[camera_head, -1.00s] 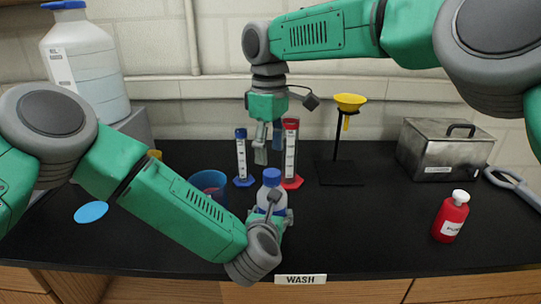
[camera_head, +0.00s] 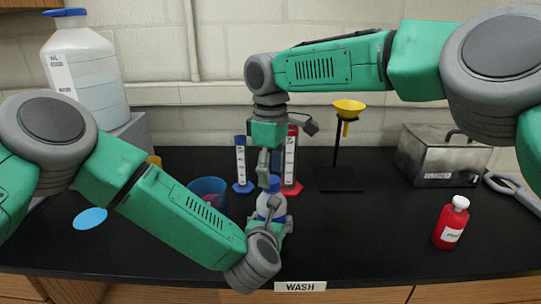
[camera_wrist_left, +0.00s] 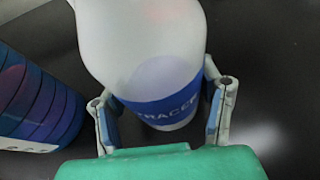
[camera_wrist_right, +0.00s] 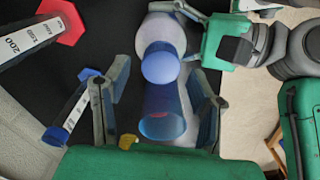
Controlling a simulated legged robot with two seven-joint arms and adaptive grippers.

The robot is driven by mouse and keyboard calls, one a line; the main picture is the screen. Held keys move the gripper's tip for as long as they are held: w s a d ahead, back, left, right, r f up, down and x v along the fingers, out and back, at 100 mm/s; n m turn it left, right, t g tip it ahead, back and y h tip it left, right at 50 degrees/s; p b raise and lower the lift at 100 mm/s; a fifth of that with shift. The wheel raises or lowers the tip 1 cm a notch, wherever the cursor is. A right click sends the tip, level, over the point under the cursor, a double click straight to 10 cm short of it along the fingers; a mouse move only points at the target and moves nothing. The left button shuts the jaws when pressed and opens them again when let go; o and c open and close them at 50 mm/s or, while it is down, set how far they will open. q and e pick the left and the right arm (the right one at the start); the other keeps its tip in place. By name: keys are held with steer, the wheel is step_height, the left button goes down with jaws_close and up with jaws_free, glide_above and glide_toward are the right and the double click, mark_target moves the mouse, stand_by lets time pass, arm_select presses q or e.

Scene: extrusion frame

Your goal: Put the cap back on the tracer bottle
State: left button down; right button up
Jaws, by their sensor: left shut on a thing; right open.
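The tracer bottle (camera_head: 272,203) stands upright on the black bench, pale with a blue label that shows in the left wrist view (camera_wrist_left: 165,95). My left gripper (camera_head: 274,219) is shut around its body. The blue cap (camera_head: 274,183) is at the top of the bottle; how firmly it sits I cannot tell. My right gripper (camera_head: 268,163) is open and empty, pointing down just above the cap. In the right wrist view the cap (camera_wrist_right: 160,65) shows between the fingertips, apart from both fingers.
A blue cup (camera_head: 208,190) stands left of the bottle. Blue and red measuring cylinders (camera_head: 241,165) (camera_head: 290,160) stand behind. A yellow funnel on a stand (camera_head: 348,108), a metal box (camera_head: 440,155) and a red bottle (camera_head: 450,223) are to the right. The bench between is clear.

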steer(key=shift+f, duration=1.15)
jaws_close()
steer(key=shift+o, duration=0.7)
jaws_free()
